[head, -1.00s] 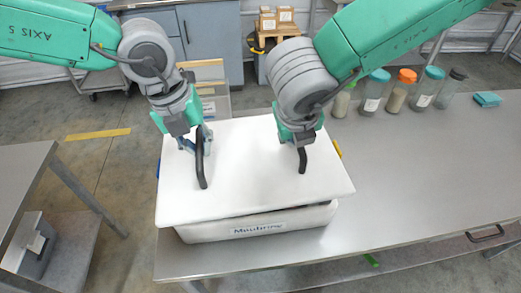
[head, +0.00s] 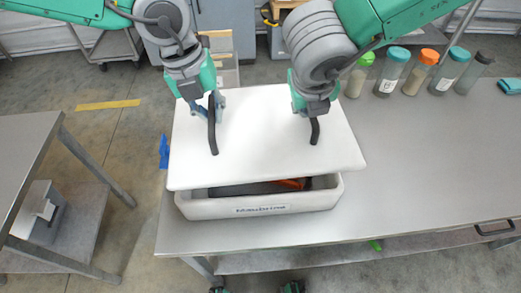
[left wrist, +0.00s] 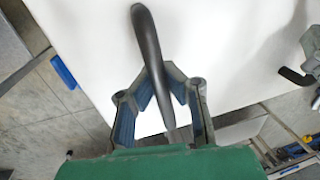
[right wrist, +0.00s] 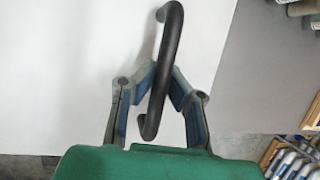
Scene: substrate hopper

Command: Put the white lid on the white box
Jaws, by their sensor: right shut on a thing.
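The white lid (head: 265,150) is a flat plate with two black handles, the left one (head: 213,130) and the right one (head: 315,132). It lies over most of the white box (head: 265,207), but the box's front is uncovered, showing a dark inside with something orange. Whether the lid touches the rim behind is hidden. My left gripper (head: 209,100) is shut on the left handle, which runs between its fingers in the left wrist view (left wrist: 157,75). My right gripper (head: 313,110) is shut on the right handle, as the right wrist view (right wrist: 163,72) shows.
The box stands near the front left edge of a grey metal table (head: 430,160). A blue piece (head: 164,150) shows left of the lid.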

